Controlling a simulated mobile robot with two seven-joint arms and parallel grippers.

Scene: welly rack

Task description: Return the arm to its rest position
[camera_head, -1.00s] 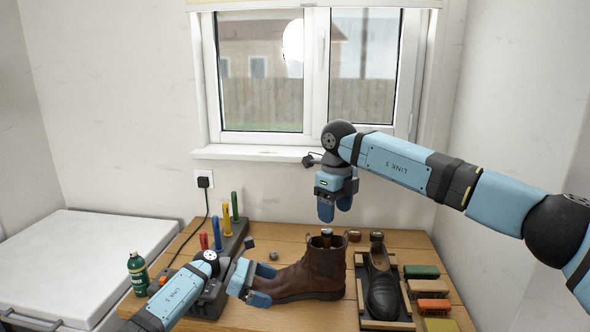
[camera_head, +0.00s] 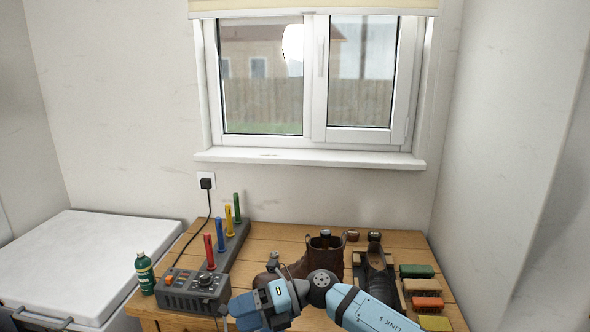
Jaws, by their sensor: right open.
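My right arm enters at the bottom right, and its gripper (camera_head: 245,312) is low over the front of the table, pointing left. The gripper is open with nothing seen in it. Its fingertips are partly cut off by the bottom edge. The brown boot (camera_head: 327,252) stands on the table behind my arm. My left gripper is not in view.
A dark shoe (camera_head: 378,275) rests on a wooden stand to the right, near several brushes (camera_head: 421,285). A grey unit (camera_head: 192,291) with coloured posts and a green bottle (camera_head: 145,273) stand left. A white-topped chest (camera_head: 90,255) is beside the wooden table (camera_head: 275,232).

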